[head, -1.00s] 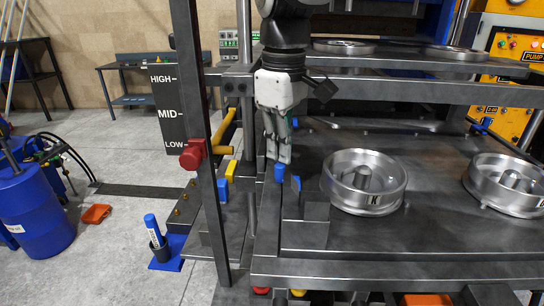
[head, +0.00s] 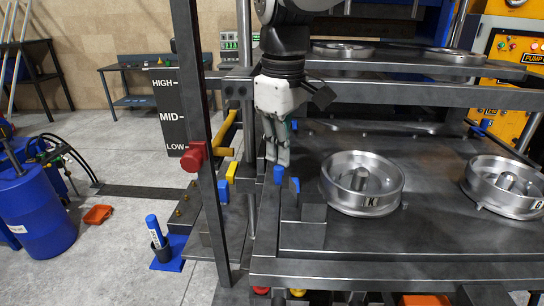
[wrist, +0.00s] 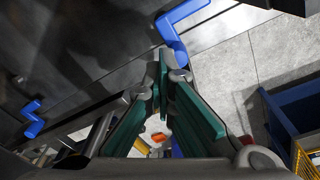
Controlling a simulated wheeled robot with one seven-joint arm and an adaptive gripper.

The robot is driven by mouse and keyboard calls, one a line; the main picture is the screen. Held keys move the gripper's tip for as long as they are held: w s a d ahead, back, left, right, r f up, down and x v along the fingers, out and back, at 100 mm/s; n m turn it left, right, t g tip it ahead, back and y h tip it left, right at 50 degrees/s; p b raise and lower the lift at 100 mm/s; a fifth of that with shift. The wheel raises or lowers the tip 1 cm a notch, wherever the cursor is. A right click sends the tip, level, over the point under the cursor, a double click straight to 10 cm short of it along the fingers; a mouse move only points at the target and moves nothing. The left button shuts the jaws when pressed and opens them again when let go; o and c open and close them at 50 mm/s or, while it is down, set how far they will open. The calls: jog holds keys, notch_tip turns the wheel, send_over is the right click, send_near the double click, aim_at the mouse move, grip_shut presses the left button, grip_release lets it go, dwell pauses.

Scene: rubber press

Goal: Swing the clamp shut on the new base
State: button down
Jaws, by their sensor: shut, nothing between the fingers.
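My gripper (head: 277,158) points down above the left edge of the press's lower plate, fingers together and empty. Just below its fingertips is a small blue clamp piece (head: 278,174), with another blue piece (head: 295,184) beside it. In the wrist view the fingertips (wrist: 171,68) lie close to the lower end of a bent blue clamp arm (wrist: 178,28); I cannot tell whether they touch. A second bent blue arm (wrist: 33,118) is at the left. The round metal base marked K (head: 362,183) sits on the lower plate (head: 390,237), right of my gripper and apart from it.
A second round metal base (head: 505,186) sits at the right. A dark upright post (head: 205,140) with a red knob (head: 194,157) and a yellow handle (head: 228,125) stand left of my gripper. A grey block (head: 303,215) is at the plate's front. An upper shelf is behind my gripper.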

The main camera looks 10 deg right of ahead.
aim_at(275, 171)
jog(key=f, duration=0.2)
jog(key=s+f+g, duration=0.1)
jog(key=shift+a+f, duration=0.1)
jog(key=shift+a, duration=0.2)
jog(key=shift+s+a+p, duration=0.15)
jog(key=shift+s+p, duration=0.15)
jog(key=shift+w+a+f, duration=0.15)
jog(key=shift+w+a, duration=0.05)
jog(key=shift+a, duration=0.05)
jog(key=shift+s+r+p, duration=0.3)
jog(key=shift+s+p, duration=0.15)
jog(key=shift+s, duration=0.05)
jog(key=shift+d, duration=0.1)
jog(key=shift+s, duration=0.15)
jog(key=shift+s+d+r+p, duration=0.1)
jog(key=shift+s+d+p, duration=0.05)
jog(key=shift+s+p, duration=0.3)
